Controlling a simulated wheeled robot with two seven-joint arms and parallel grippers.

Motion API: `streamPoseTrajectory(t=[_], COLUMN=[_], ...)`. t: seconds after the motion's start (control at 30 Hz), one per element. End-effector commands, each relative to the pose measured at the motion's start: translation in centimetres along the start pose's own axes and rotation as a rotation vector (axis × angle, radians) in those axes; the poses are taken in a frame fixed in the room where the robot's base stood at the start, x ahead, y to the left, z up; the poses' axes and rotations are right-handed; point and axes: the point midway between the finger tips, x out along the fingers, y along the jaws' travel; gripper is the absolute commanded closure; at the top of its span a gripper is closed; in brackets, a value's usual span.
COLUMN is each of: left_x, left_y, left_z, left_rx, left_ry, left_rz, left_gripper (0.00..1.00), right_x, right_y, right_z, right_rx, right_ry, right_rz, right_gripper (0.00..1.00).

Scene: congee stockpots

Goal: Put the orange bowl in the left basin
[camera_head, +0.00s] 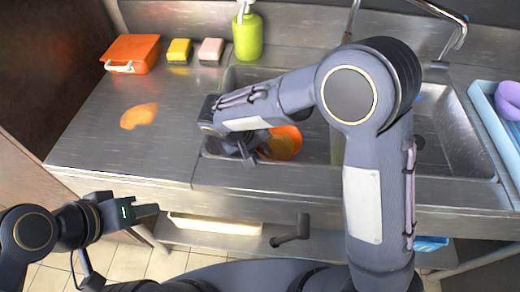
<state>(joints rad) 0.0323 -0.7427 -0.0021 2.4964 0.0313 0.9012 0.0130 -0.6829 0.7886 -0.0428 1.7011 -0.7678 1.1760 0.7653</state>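The orange bowl (284,143) is in the left basin (215,146), partly covered by my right arm and gripper. Its paler orange inside shows, so it looks tilted. My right gripper (250,155) reaches over the left basin and is right at the bowl's left edge, pointing down. Whether its fingers grip the rim is hidden. My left gripper (148,211) is in front of the counter at the lower left, away from the bowl, with no object seen in it. Its finger gap cannot be made out.
An orange smear (139,116) lies on the left counter (90,140). An orange box (131,54), a yellow sponge (179,51), a pink sponge (211,50) and a green soap bottle (248,38) stand at the back. The faucet (457,38) rises behind the basins. A blue tray (490,110) is at right.

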Motion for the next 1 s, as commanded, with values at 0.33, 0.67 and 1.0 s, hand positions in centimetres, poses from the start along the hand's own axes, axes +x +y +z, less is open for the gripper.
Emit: streamPoseTrajectory(t=[0.33,0.67,1.0], left_x=[-0.8,-1.3,-1.5], left_y=[0.4,0.6,0.7], left_z=[-0.4,-0.7,-0.8], left_rx=[0.0,0.0,0.0], left_ry=[0.0,0.0,0.0], left_rz=[0.0,0.0,0.0], left_gripper=[0.64,0.64,0.64], right_x=[-1.9,-9.6,-12.3], right_y=[-0.1,0.0,0.0], right_z=[0.3,0.2,0.2], right_rx=[-0.001,-0.003,-0.004], right_ry=[-0.01,-0.008,-0.011], right_rz=[0.002,0.0,0.002], right_gripper=[0.76,0.76,0.76])
